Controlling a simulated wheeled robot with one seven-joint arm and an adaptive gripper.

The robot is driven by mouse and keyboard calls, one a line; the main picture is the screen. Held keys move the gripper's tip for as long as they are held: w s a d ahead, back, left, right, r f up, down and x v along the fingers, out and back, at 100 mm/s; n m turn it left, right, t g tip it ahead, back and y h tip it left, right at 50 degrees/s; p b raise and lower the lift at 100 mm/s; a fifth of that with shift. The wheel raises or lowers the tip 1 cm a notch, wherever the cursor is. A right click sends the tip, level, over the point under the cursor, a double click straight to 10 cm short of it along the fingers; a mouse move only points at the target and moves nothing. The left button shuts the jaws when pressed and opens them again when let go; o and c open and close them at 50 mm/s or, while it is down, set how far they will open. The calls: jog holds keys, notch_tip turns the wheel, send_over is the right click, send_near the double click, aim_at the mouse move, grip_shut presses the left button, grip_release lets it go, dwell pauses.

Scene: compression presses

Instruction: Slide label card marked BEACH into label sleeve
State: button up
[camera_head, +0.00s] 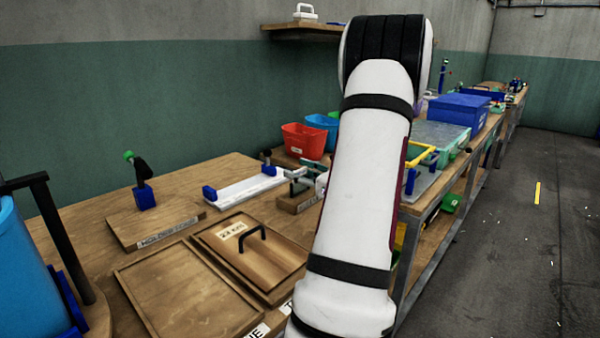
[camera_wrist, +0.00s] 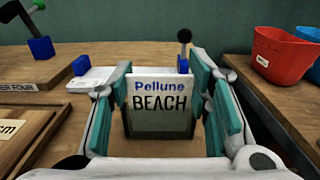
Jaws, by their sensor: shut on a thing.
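The label card marked BEACH (camera_wrist: 160,88) is white, with "Pellune" in blue above "BEACH" in black. It stands upright and faces the wrist camera. My gripper (camera_wrist: 161,97) is shut on the card, with teal finger pads at its left and right edges. The card's lower part looks dark and greyish; I cannot tell whether this is the label sleeve or part of the card. In the head view my arm hides most of the gripper, and the card's lettering cannot be read there. No separate sleeve can be made out.
A white board (camera_head: 240,189) with blue end blocks lies behind the gripper. A red bin (camera_head: 303,141) stands at the back right. A board with a green-knobbed lever (camera_head: 143,190) stands left.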

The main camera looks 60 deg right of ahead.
jog(key=shift+r+p, duration=1.3)
jog(key=shift+r, duration=0.7)
jog(key=shift+f+b, duration=1.7)
jog(key=shift+f, duration=0.45)
dwell(0.7)
jog(key=o, duration=0.8)
jog(key=shift+o, duration=0.2)
jog(key=v, duration=1.1)
jog(key=shift+s, duration=0.15)
jog(key=shift+s+a+r, duration=0.1)
jog(key=shift+s+a, duration=0.05)
jog(key=shift+s, duration=0.25)
